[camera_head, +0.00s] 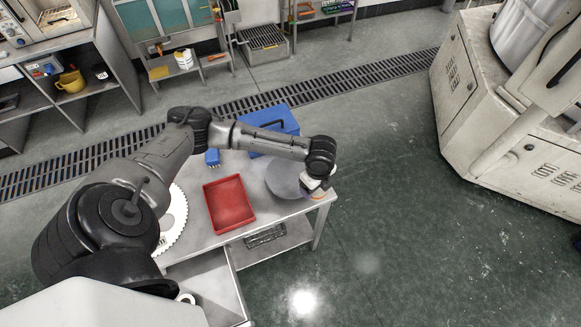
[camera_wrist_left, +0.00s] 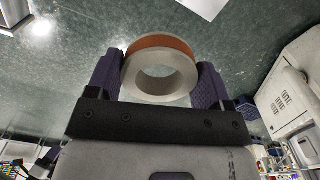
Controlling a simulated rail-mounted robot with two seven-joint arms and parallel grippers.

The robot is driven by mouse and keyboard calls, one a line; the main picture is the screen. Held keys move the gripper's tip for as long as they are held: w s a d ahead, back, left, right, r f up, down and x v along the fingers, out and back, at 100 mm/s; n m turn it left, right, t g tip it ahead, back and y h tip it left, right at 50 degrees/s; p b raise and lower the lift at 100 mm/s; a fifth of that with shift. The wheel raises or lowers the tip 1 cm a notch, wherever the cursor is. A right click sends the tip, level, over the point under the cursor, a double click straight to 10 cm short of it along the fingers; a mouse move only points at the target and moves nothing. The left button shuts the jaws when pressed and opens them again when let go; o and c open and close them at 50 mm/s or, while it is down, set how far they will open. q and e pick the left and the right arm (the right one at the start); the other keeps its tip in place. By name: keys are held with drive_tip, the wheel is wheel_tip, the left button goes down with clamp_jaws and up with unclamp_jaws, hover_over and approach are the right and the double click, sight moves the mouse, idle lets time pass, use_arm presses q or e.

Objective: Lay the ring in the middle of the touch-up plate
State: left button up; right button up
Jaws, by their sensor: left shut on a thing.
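The ring (camera_wrist_left: 160,72) is pale grey with an orange band on its outer rim. In the left wrist view my left gripper (camera_wrist_left: 160,82) is shut on it, one purple finger pad on each side, with the hole showing between them. In the head view my left gripper (camera_head: 314,185) is at the right edge of a round grey plate (camera_head: 281,178), which seems to be the touch-up plate; the wrist partly covers it. The ring cannot be made out clearly there, and its height over the plate cannot be told. My right gripper is not in view.
The plate is on a metal table (camera_head: 252,236) near its right end. A red tray (camera_head: 229,204), a blue toolbox (camera_head: 270,132), a small blue item (camera_head: 212,157) and a large white toothed disc (camera_head: 174,222) are also on it. An open drawer (camera_head: 208,290) is in front.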

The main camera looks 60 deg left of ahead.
use_arm(q)
drive_tip(key=s+a+m+p, duration=0.1)
drive_tip(key=s+a+m, duration=0.1)
drive_tip(key=a, duration=0.1)
hover_over(290, 174)
wheel_tip(290, 174, down, 7)
drive_tip(key=shift+w+f, duration=0.1)
drive_tip(key=shift+f, duration=2.05)
drive_tip(key=shift+f, duration=0.15)
drive_tip(key=o, duration=1.1)
drive_tip(key=shift+c, duration=0.2)
